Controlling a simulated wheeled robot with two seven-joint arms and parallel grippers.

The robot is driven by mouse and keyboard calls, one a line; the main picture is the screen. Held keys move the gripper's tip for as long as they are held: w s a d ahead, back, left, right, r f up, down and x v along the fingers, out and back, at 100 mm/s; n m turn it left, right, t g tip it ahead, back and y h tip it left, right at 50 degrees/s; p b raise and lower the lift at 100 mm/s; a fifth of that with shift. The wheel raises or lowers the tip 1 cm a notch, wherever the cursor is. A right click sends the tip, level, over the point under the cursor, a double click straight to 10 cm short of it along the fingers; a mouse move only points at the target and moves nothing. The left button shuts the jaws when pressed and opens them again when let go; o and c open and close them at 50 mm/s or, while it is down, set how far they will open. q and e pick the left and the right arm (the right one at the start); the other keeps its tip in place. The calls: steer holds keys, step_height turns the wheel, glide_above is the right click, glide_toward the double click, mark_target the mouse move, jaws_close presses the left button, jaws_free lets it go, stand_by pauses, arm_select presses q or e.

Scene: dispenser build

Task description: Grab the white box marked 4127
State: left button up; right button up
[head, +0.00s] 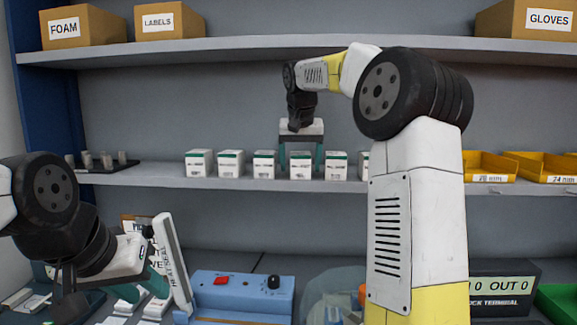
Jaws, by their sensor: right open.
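Several small white boxes with green top edges stand in a row on the middle shelf (150,178). Their printed numbers are too small to read, so I cannot tell which is marked 4127. My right gripper (301,162) points down at the row. Its green fingers are open, one on each side of a white box (300,172); I cannot tell whether they touch it. Another white box (364,165) is partly hidden behind my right arm. My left gripper (148,284) is low at the left, above the bench; its finger opening is unclear.
Yellow bins (490,164) stand on the shelf at right, and a dark rack with small cylinders (105,161) at left. Cardboard boxes (85,27) sit on the upper shelf (230,46). A blue device (240,291) and an upright white-edged panel (173,262) stand below.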

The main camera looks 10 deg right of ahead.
steer(key=c, duration=1.6)
jaws_close()
steer(key=shift+r, duration=0.1)
